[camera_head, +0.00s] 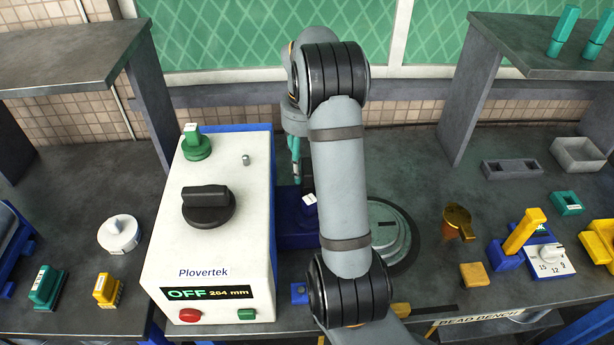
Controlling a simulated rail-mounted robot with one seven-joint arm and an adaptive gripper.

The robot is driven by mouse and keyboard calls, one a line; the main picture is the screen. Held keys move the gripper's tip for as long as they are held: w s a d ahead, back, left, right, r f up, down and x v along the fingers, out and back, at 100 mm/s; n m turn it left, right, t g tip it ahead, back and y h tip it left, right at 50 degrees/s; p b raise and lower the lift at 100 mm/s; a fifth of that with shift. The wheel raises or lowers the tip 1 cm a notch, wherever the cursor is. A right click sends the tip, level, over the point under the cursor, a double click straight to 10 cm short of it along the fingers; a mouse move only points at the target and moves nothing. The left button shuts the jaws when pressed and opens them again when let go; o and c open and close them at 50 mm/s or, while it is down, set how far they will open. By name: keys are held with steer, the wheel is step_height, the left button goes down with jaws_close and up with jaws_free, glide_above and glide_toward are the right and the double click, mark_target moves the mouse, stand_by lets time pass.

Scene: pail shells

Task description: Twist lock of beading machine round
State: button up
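The beading machine (160,250) is a white box marked Plovertek, left of centre. Its display (210,293) reads OFF 264 mm. On its top are a black rotary knob (207,206), its handle lying roughly left to right, and a green knob (196,150) with a white-labelled upright tab. Which of these is the lock I cannot tell; the labels are too small to read. My gripper (296,165) is right of the machine, mostly hidden behind my arm. Only slim teal parts show, apart from both knobs. Whether its fingers are open I cannot tell.
A dark blue part (292,235) with a white label adjoins the machine's right side. A round grey-green piece (390,235) lies partly behind my arm. A white round knob (119,234) stands left. Yellow and blue fixtures (520,240) stand right. Raised shelves flank the bench.

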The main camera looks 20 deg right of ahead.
steer(key=shift+o, duration=0.3)
steer(key=shift+s+d, duration=0.15)
steer(key=shift+s, duration=0.2)
steer(key=shift+a, duration=0.2)
steer(key=shift+r, duration=0.15)
steer(key=shift+r, duration=0.25)
step_height(320, 180, up, 7)
steer(key=p, duration=0.5)
steer(key=shift+w+f, duration=0.15)
steer(key=shift+f, duration=0.15)
